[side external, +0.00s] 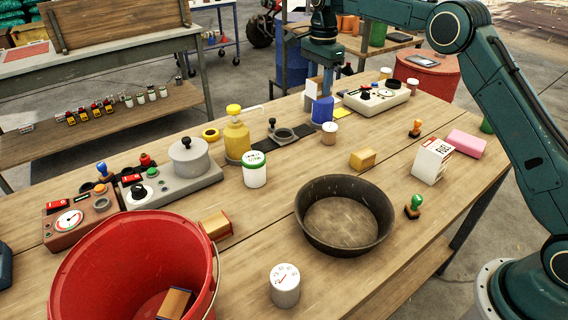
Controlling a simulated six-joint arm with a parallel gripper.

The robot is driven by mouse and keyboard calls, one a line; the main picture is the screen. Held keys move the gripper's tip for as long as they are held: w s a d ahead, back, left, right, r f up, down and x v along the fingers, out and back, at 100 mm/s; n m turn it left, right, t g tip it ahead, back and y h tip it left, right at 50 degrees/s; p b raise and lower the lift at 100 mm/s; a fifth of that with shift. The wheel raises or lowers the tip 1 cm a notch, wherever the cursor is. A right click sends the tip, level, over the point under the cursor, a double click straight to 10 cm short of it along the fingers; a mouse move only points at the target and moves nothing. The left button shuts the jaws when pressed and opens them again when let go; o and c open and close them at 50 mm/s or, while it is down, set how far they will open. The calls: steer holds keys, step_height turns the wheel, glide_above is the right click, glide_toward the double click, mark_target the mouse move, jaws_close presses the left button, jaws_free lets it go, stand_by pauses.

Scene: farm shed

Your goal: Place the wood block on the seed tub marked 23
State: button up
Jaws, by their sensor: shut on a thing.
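A white tub with a green lid (255,173) stands left of centre. My gripper (323,84) points down at the back of the table, just above a blue object (322,110). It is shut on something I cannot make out.
A wide dark pan (344,240) and a red bucket (110,265) take up the front of the table. Bare wood shows between the pan and the front tub.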

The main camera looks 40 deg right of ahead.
glide_above(253, 157)
step_height(253, 157, down, 2)
steer(key=shift+f, duration=4)
steer(key=shift+f, duration=0.1)
steer(key=o, duration=1)
step_height(253, 157, up, 12)
steer(key=shift+r, duration=0.15)
